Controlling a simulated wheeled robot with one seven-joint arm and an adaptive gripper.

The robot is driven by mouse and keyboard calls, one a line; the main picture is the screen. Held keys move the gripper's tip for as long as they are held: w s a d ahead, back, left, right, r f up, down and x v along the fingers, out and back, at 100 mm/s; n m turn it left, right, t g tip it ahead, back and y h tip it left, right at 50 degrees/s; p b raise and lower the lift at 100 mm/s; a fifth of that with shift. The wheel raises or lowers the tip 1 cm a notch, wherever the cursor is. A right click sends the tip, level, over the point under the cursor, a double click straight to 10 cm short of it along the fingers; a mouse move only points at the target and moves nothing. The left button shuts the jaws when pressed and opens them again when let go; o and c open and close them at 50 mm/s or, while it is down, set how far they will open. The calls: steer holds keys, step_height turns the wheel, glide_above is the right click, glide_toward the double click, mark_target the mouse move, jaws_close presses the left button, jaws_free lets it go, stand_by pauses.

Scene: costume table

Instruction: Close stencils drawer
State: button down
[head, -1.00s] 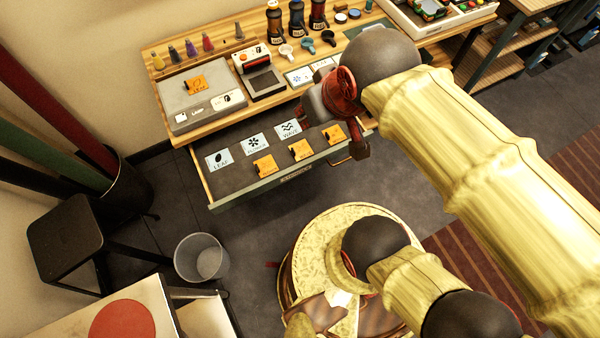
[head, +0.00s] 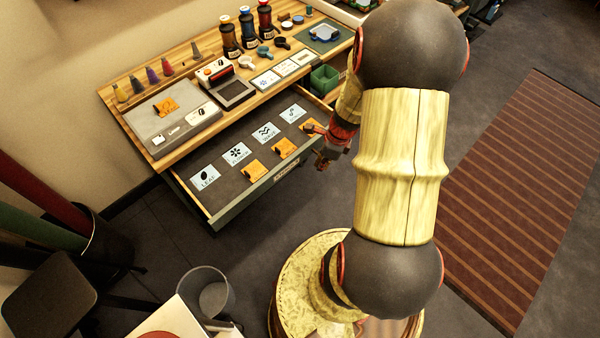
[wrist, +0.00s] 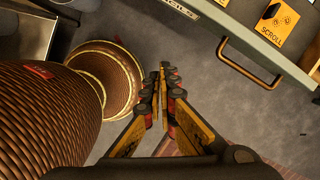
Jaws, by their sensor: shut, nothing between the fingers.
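The stencils drawer (head: 240,205) stands pulled out below the wooden tabletop, with stencil cards and orange tags inside. Its green front runs along the top right of the wrist view (wrist: 222,24), with part of a label and a brass handle (wrist: 250,66). My gripper (head: 323,158) is at the drawer's right front corner in the head view, partly hidden by my arm. In the wrist view my gripper (wrist: 167,72) has its fingers together, empty, in front of the drawer front and left of the handle. It appears apart from both.
The tabletop (head: 150,80) holds bottles, a grey laser box (head: 172,125) and small tools. A green bin (head: 324,78) sits right of the drawer. A wire basket (head: 207,292) and a black stool (head: 48,295) stand at lower left. Dark floor lies in front of the drawer.

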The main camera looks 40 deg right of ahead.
steer(key=w+d+f+m+h+b, duration=0.1)
steer(key=w+d+f+m+b, duration=0.1)
steer(key=w+f+m+b, duration=0.4)
step_height(320, 180, down, 3)
steer(key=shift+w+t, duration=0.4)
steer(key=shift+w, duration=0.85)
